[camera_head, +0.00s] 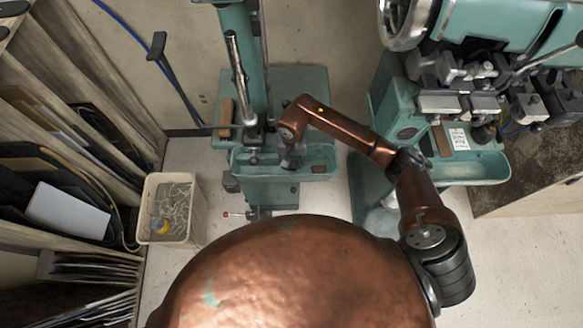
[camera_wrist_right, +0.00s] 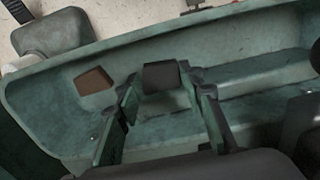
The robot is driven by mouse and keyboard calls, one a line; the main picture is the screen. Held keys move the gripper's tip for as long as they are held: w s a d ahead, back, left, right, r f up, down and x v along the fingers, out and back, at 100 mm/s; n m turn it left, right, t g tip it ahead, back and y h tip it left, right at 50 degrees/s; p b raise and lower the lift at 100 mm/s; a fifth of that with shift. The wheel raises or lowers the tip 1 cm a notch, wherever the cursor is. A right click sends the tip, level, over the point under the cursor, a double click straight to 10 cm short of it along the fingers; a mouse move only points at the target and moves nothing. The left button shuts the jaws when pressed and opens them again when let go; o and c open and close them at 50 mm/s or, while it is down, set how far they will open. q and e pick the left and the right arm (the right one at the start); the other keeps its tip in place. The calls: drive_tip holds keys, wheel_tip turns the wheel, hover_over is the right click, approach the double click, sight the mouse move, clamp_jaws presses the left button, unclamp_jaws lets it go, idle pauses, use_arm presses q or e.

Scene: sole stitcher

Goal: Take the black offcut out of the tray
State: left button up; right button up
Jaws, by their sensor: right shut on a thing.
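The teal tray (camera_head: 320,157) is part of the green machine in the middle of the head view. It fills much of the right wrist view, where its wall (camera_wrist_right: 40,110) shows. My right gripper (camera_head: 292,160) reaches down at the tray. In the right wrist view, my right gripper (camera_wrist_right: 162,88) is shut on the black offcut (camera_wrist_right: 163,76), a small dark block between its fingertips. I cannot tell whether the block touches the tray floor. A brown offcut (camera_wrist_right: 94,80) lies in the tray to the left of the fingers, apart from them. My left gripper is not in view.
A second green machine (camera_head: 425,110) with its own tray (camera_head: 470,170) stands at the right. A pale bin (camera_head: 160,235) with scraps stands on the floor at the left, beside racks of sheets (camera_head: 70,200). Light floor shows between them.

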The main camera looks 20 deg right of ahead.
wheel_tip(320, 180, up, 10)
drive_tip(key=p, duration=0.3)
drive_tip(key=shift+p, duration=0.4)
